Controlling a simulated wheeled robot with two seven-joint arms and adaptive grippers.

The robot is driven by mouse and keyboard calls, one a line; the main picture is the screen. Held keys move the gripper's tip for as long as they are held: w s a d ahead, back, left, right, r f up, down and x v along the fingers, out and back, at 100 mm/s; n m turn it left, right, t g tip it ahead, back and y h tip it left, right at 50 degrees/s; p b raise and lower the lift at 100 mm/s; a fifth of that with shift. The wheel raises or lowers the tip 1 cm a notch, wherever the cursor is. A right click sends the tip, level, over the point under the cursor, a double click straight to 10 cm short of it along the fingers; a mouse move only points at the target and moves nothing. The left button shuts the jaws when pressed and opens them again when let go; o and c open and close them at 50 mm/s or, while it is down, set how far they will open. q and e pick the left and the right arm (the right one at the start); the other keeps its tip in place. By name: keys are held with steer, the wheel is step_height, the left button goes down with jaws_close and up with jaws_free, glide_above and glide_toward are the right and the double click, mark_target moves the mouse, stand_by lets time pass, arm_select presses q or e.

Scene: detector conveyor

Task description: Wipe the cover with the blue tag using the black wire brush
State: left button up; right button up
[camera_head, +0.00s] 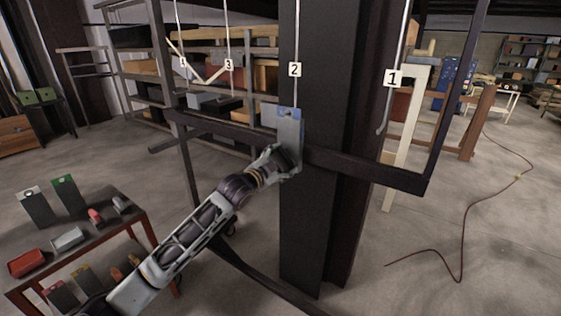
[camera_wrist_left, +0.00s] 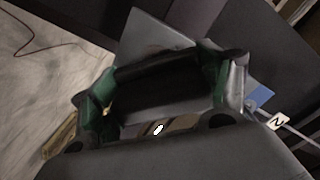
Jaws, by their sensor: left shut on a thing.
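The cover with the blue tag (camera_head: 290,127) is a grey plate hanging upright from the wire marked 2, in front of the dark column. It also shows in the wrist view (camera_wrist_left: 150,35), with its blue tag (camera_wrist_left: 260,95) at the right. My left gripper (camera_head: 285,158) is at the lower part of the cover. In the wrist view its green-padded fingers are shut on a black block, the black wire brush (camera_wrist_left: 158,85). The brush lies right over the cover's face; whether its bristles touch cannot be told. My right gripper is not in view.
Dark rack bars (camera_head: 365,168) cross beside the column. Wires marked 1 and 3 hang nearby. A red cable (camera_head: 465,225) lies on open floor at right.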

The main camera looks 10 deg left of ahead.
arm_select(q)
steer(key=shift+w, duration=0.15)
stand_by(0.3)
steer(key=shift+a, duration=0.15)
steer(key=shift+w+a, duration=0.1)
steer(key=shift+a, duration=0.1)
steer(key=shift+w+a, duration=0.25)
steer(key=shift+a, duration=0.55)
steer(key=shift+w+a, duration=0.25)
steer(key=shift+a, duration=0.5)
steer(key=shift+s, duration=0.1)
